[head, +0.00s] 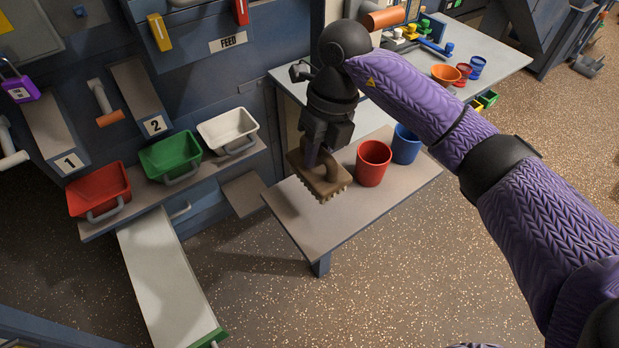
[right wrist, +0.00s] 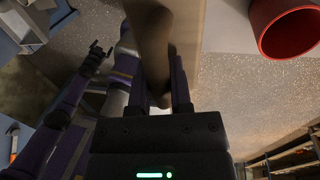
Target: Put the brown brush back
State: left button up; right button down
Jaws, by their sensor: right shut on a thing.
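The brown brush (head: 322,180) is in my right gripper (head: 318,150), which is shut on its handle. In the head view the brush is over the left part of the small grey table, bristles down; I cannot tell whether they touch it. In the right wrist view my right gripper (right wrist: 159,88) has its fingers on both sides of the brown handle (right wrist: 150,42). My left gripper (right wrist: 97,52) shows small and dark in the right wrist view; its jaw opening is unclear. It is outside the head view.
A red cup (head: 373,163) and a blue cup (head: 406,144) stand right of the brush on the grey table (head: 315,225). Red (head: 98,192), green (head: 170,156) and white (head: 228,130) bins sit on a shelf at left. The table's front part is clear.

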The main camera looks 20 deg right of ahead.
jog(key=f, duration=0.2)
jog(key=f+b, duration=0.1)
jog(key=f, duration=0.5)
jog(key=shift+s+f+b, duration=0.25)
jog(key=shift+s+b, duration=0.05)
jog(key=shift+b, duration=0.1)
pick_arm(q)
jog(key=shift+s+f, duration=0.8)
jog(key=shift+f, duration=0.25)
pick_arm(e)
jog(key=shift+f, duration=0.2)
jog(key=c, duration=0.5)
grip_release()
jog(key=shift+c, duration=0.2)
jog(key=shift+r, duration=0.3)
pick_arm(q)
jog(key=r+p, duration=0.2)
jog(key=shift+w+r+p, duration=0.25)
jog(key=shift+w+p, duration=0.05)
pick_arm(e)
jog(key=r, duration=0.4)
jog(key=d+r, duration=0.1)
jog(key=r, duration=0.2)
jog(key=d+r, duration=0.1)
jog(key=r, duration=0.3)
jog(key=shift+w+d+r, duration=0.15)
jog(key=shift+w+r, duration=0.15)
jog(key=shift+w, duration=0.1)
